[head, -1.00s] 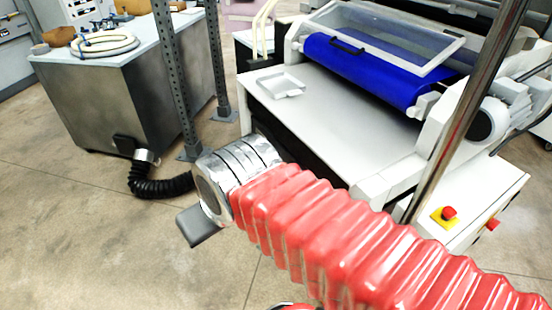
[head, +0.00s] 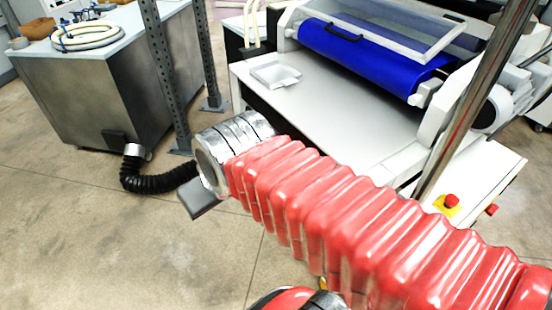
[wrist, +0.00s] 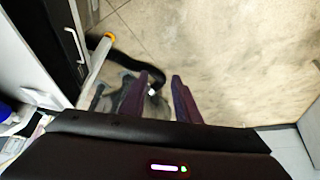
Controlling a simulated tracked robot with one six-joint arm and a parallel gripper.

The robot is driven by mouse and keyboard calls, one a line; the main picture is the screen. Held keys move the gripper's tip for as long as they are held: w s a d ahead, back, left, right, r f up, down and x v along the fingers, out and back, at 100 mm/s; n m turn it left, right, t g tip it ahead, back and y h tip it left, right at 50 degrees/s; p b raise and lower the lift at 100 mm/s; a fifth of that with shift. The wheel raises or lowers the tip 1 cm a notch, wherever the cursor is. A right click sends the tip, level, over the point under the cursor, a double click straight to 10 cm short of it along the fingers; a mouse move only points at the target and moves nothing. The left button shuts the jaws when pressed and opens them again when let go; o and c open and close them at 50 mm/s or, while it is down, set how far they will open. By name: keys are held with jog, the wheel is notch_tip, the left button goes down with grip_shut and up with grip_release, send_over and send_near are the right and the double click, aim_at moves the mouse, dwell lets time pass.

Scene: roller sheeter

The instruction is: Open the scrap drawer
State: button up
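The roller sheeter (head: 345,115) has a white table and a blue roller under a clear cover in the head view. In the wrist view, a black front with a white bar handle (wrist: 75,45) stands at the upper left; it looks like the scrap drawer (wrist: 50,30). In the head view, my arm hides most of the dark side under the table. My gripper (wrist: 160,85) points down toward the floor with its two dark fingers apart and nothing between them. It is to the right of the handle and apart from it. In the head view only a grey finger (head: 203,200) shows.
A metal post (head: 165,80) and a steel cabinet (head: 105,90) with a black hose (head: 155,182) stand at the left. A small tray (head: 275,74) lies on the sheeter table. Red stop buttons (head: 451,201) are at the right. The floor at lower left is clear.

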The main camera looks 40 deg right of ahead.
jog(key=w+d+f+n+t+h, duration=0.2)
jog(key=w+d+f, duration=0.5)
jog(key=w+d, duration=0.45)
jog(key=w+d+f+n+t+h, duration=0.1)
jog(key=w+d+f+t, duration=0.1)
jog(key=w+d+f, duration=0.7)
jog(key=w+d+f+n+t+h, duration=0.2)
jog(key=w+d+f, duration=0.3)
jog(key=d+f, duration=0.6)
jog(key=s+d+f+t, duration=0.1)
jog(key=s+d+f, duration=0.2)
jog(key=f, duration=0.1)
jog(key=s+d+f+n+t+h, duration=0.1)
jog(key=s+d+f, duration=0.1)
jog(key=f, duration=0.3)
jog(key=shift+s+d+f+h, duration=0.3)
jog(key=shift+s+d, duration=0.1)
jog(key=shift+s, duration=0.4)
jog(key=x, duration=1.3)
jog(key=shift+w+d, duration=0.15)
jog(key=shift+w, duration=0.25)
jog(key=shift+c, duration=0.2)
